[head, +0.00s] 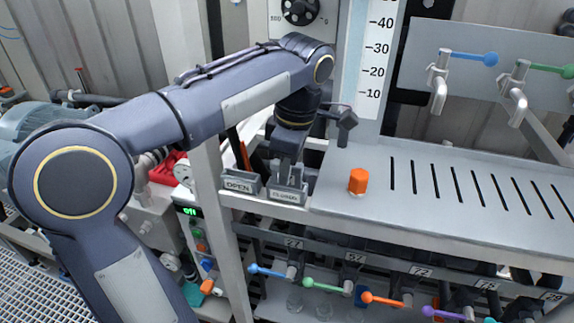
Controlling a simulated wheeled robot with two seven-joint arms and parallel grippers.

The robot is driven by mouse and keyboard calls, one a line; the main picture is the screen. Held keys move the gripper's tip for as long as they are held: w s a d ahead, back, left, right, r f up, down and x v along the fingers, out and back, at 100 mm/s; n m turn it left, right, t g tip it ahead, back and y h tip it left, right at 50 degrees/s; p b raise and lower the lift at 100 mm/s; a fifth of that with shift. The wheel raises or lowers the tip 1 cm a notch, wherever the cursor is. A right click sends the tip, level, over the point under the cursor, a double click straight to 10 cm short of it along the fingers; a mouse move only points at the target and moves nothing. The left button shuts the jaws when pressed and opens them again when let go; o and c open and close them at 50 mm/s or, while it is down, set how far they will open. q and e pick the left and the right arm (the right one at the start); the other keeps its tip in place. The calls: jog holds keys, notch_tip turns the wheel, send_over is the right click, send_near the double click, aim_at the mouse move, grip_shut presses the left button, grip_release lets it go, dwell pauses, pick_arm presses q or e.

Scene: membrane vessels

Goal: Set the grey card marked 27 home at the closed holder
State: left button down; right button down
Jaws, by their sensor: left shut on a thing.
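My left gripper (289,172) points down at the closed holder (287,195), a small box with a label on its front, at the left end of the grey shelf. The gripper is shut on a thin thing, taken as the grey card, low between its fingers. The card's face and its number 27 are hidden, and I cannot tell how deep it sits in the holder. The open holder (240,183) stands just to the left. My right gripper is not in view.
An orange hexagonal knob (358,181) stands on the shelf (440,205) to the right, before a row of narrow slots. Below are several valves with coloured handles, the blue one (268,270) under label 27. A scale panel (370,60) rises behind.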

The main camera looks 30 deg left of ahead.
pick_arm(q)
jog(key=shift+f, duration=0.1)
jog(key=c, duration=1.3)
grip_release()
jog(key=shift+o, duration=0.2)
jog(key=r, duration=0.5)
jog(key=d+r, duration=0.1)
jog(key=r, duration=0.1)
jog(key=shift+r+p, duration=0.3)
jog(key=shift+r, duration=0.1)
